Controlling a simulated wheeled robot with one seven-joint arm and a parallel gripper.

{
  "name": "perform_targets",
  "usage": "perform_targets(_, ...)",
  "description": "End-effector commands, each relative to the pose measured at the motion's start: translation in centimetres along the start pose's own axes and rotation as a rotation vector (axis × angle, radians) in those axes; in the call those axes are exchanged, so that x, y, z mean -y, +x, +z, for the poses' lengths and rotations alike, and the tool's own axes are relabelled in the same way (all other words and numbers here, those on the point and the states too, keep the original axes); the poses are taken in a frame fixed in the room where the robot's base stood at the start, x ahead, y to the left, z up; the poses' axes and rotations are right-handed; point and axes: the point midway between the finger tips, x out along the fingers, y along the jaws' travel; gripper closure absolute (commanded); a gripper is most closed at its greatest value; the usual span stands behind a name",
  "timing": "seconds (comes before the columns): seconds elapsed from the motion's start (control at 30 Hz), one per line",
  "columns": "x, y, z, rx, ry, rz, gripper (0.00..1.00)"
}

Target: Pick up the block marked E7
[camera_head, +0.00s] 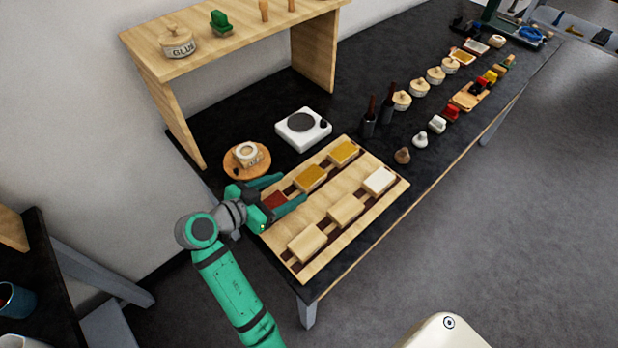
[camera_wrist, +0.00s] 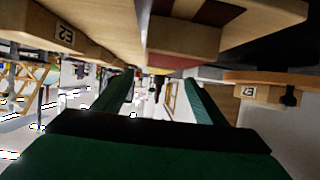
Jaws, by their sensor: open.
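My gripper (camera_head: 285,191) is open and empty by the left end of the wooden board (camera_head: 352,236). Its fingers extend on either side of a red-topped block (camera_head: 274,201) in the head view; contact cannot be told. The wrist view looks upside down. There the fingers (camera_wrist: 158,97) lie apart, below the red-topped block (camera_wrist: 183,38) in the picture. No mark shows on that block's visible face. A wooden block at left bears a mark like E2 (camera_wrist: 66,37). At right, a small mark (camera_wrist: 249,92) may read E7, on an item by the round board; I cannot be sure.
The board also holds gold blocks (camera_head: 343,152), a white block (camera_head: 380,181) and plain wooden blocks (camera_head: 306,243). A round board with a jar (camera_head: 247,153) stands close behind my gripper. A white hotplate (camera_head: 303,128), dark bottles (camera_head: 387,104) and a shelf (camera_head: 315,50) stand beyond.

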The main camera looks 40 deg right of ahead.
Motion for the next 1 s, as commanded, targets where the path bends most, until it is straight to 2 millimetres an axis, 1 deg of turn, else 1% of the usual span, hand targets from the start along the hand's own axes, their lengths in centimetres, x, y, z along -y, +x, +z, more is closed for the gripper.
perform_targets(0.13, 0.0, 1.2, 0.3, 0.0, -0.003, -0.001, 0.34)
perform_targets(0.27, 0.0, 3.0, 0.7, 0.001, -0.002, -0.002, 0.34)
perform_targets(0.4, 0.1, 4.5, 0.6, 0.0, -0.003, -0.004, 0.34)
perform_targets(0.5, 0.1, 4.9, 0.6, 0.0, -0.002, -0.006, 0.34)
perform_targets(0.7, 0.1, 5.0, 0.6, 0.0, -0.002, -0.006, 0.34)
perform_targets(0.73, 0.1, 5.0, 0.6, 0.0, -0.002, -0.006, 0.39)
perform_targets(0.77, 0.1, 5.0, 0.6, 0.0, -0.002, -0.005, 0.46)
perform_targets(0.8, 0.1, 5.0, 0.6, 0.0, -0.002, -0.005, 0.56)
perform_targets(0.87, 0.1, 5.0, 0.6, 0.0, -0.002, -0.005, 0.7)
perform_targets(0.9, 0.1, 5.0, 0.6, 0.0, -0.002, -0.005, 0.79)
perform_targets(1.0, 0.1, 5.0, 0.6, -0.001, -0.002, -0.005, 0.79)
